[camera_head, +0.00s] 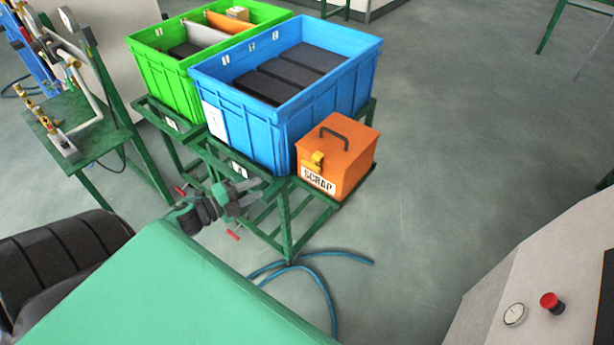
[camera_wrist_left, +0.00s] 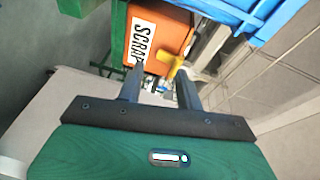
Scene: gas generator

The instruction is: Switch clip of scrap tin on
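The scrap tin (camera_head: 350,163) is an orange box with a dark top handle and a white SCRAP label. It stands on the right end of a green frame. Its yellow clip (camera_head: 313,161) is on the front face above the label; I cannot tell its on or off state. My left gripper (camera_head: 254,193) is to the left of the tin, apart from it. In the left wrist view the gripper (camera_wrist_left: 161,82) is open and empty, its fingers pointing toward the tin (camera_wrist_left: 165,28) and the yellow clip (camera_wrist_left: 173,66). My right gripper is not in view.
A blue crate (camera_head: 240,125) with dark blocks stands directly behind and left of the tin, with a green crate (camera_head: 152,75) beyond. Green frame legs (camera_head: 285,230) and a blue hose (camera_head: 325,290) are below. Floor right of the tin is clear.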

